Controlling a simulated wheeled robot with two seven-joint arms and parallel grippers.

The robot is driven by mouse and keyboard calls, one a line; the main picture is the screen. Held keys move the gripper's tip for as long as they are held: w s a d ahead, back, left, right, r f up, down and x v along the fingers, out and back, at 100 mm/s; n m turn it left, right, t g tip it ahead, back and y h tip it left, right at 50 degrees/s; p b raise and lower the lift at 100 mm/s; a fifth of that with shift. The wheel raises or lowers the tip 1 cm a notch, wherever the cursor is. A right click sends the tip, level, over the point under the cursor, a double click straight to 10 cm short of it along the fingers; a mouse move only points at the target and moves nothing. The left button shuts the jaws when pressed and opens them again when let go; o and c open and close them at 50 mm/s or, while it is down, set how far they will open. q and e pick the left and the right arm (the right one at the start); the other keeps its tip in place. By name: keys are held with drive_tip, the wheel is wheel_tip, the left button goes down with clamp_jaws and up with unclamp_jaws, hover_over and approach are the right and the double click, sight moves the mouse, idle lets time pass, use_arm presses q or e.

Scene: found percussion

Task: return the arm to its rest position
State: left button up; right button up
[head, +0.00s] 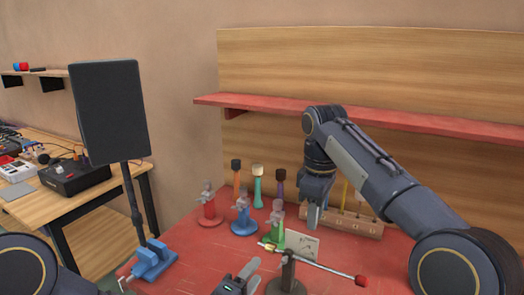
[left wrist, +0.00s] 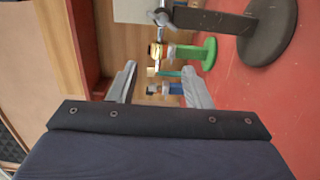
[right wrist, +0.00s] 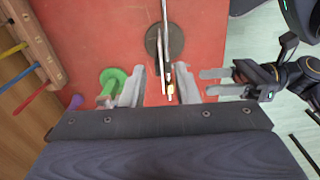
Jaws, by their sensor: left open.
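My left gripper (head: 247,270) is low at the front of the red table (head: 185,268), left of the dark stand. Its two grey fingers are apart and empty in the left wrist view (left wrist: 160,85). It also shows at the right of the right wrist view (right wrist: 218,82). My right gripper (head: 314,215) points down over the back of the table, in front of the wooden rack. Its fingers (right wrist: 158,88) are apart. A thin rod (right wrist: 166,45) with a gold tip shows beyond and between them, not visibly gripped.
The dark stand (head: 288,272) carries the slanted rod with a red ball (head: 361,281). Red (head: 209,208), blue (head: 243,221) and green (head: 277,230) stands are behind it. The wooden rack (head: 345,222) is at the back. A red shelf (head: 420,122) runs above. A black panel (head: 110,110) rises at left.

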drive_tip(key=shift+r, duration=0.75)
use_arm(q)
drive_tip(key=s+a+r+m+g+y+p, duration=0.15)
drive_tip(key=s+a+m+g+y, duration=0.35)
drive_tip(key=a, duration=0.7)
use_arm(e)
drive_tip(key=s+d+m+t+y, duration=0.2)
drive_tip(key=s+d+m, duration=0.4)
drive_tip(key=s+d, duration=0.55)
use_arm(q)
drive_tip(key=s+a+m+g, duration=0.2)
drive_tip(key=s+a, duration=0.1)
drive_tip(key=s, duration=0.7)
drive_tip(key=s+a+m+g, duration=0.3)
drive_tip(key=s, duration=0.6)
drive_tip(key=shift+s+a+m+p, duration=0.15)
drive_tip(key=shift+s+m+p, duration=0.2)
drive_tip(key=shift+p, duration=0.1)
use_arm(e)
drive_tip(key=s+a+f+m+t+y, duration=0.1)
drive_tip(key=s+a+f+m+t, duration=0.1)
drive_tip(key=s+f+m, duration=0.6)
drive_tip(key=s+f+t, duration=0.1)
drive_tip(key=s+f, duration=0.5)
drive_tip(key=s, duration=0.4)
drive_tip(key=shift+a+t+y, duration=0.3)
drive_tip(key=shift+a+y, duration=0.05)
drive_tip(key=shift+y, duration=0.05)
